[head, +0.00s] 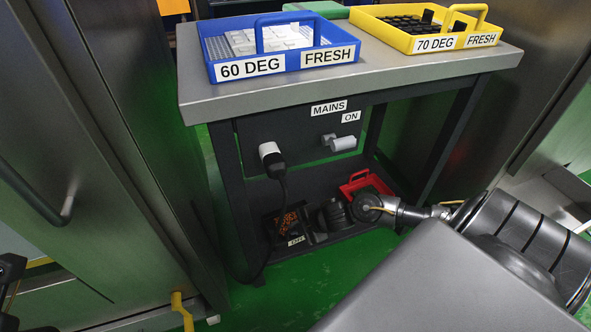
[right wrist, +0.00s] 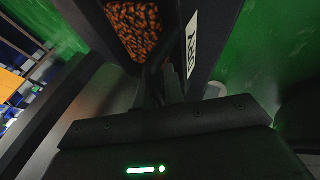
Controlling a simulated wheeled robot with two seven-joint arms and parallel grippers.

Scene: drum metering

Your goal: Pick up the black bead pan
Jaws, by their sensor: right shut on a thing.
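The black bead pan (head: 271,226) is low at the bottom of the bench, around its lower shelf, full of orange-brown beads, with a white label on its side. In the right wrist view the pan (right wrist: 182,78) lies straight ahead, beads facing the camera. My right gripper (head: 318,226) reaches in from the right and is shut on the pan at its near end; its fingertips (right wrist: 170,88) are dark against the dark pan. I cannot tell whether the pan touches the shelf. A dark part of my left arm shows at the left edge; its jaws cannot be made out.
A red tray (head: 352,191) sits behind my right gripper. A plug with a hanging black cable (head: 272,158) and a grey switch handle (head: 343,144) are on the bench front. A blue tray (head: 285,63) and a yellow tray (head: 428,38) stand on the benchtop (head: 370,74). Steel cabinets flank both sides.

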